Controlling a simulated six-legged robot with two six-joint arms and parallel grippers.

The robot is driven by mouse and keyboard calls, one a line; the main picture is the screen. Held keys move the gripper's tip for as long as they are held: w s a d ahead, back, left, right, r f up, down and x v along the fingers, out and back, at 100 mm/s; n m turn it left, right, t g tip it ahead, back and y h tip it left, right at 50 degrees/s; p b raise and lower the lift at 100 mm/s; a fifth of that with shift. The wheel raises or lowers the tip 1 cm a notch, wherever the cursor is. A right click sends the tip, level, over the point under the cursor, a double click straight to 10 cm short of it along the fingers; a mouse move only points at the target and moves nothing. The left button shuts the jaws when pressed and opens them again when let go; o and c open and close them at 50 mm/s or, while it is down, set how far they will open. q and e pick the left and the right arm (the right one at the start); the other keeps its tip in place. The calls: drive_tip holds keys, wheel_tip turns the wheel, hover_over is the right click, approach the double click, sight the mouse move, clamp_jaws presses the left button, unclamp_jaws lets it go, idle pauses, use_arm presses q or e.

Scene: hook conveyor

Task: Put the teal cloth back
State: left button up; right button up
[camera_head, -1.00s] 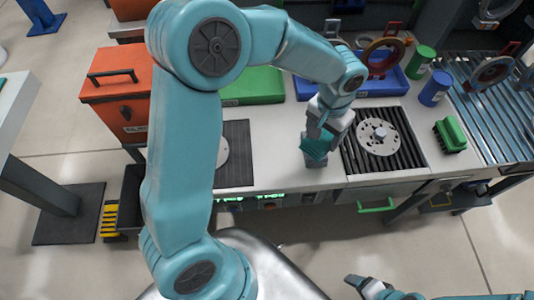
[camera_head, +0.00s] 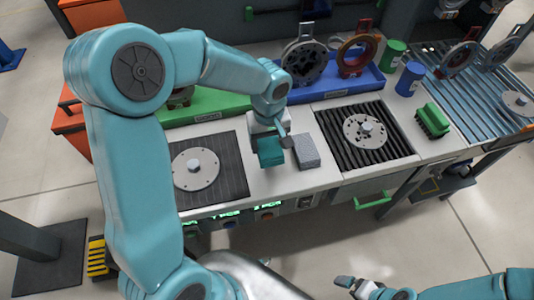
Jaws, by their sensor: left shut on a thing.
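The teal cloth (camera_head: 270,152) is a small folded piece in the jaws of my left gripper (camera_head: 272,138), over the white worktop between the two black mats. My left gripper is shut on it. I cannot tell whether the cloth touches the worktop. A grey speckled block (camera_head: 306,151) stands just right of the cloth. My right gripper (camera_head: 345,285) shows at the bottom edge, away from the bench; its jaws are too small to read.
Round metal discs lie on the left dark mat (camera_head: 228,152) and the right ribbed mat (camera_head: 394,153). A green brush (camera_head: 432,120), a green can (camera_head: 393,55) and a blue can (camera_head: 409,78) stand at right. A blue tray (camera_head: 335,88) and green tray (camera_head: 205,110) line the back.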

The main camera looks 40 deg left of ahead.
sight(268, 155)
use_arm(q)
wheel_tip(268, 155, down, 6)
drive_tip(key=shift+w+r, duration=0.1)
idle(0.4)
drive_tip(key=shift+b, duration=0.3)
drive_tip(key=o, duration=0.9)
drive_tip(key=shift+o, duration=0.2)
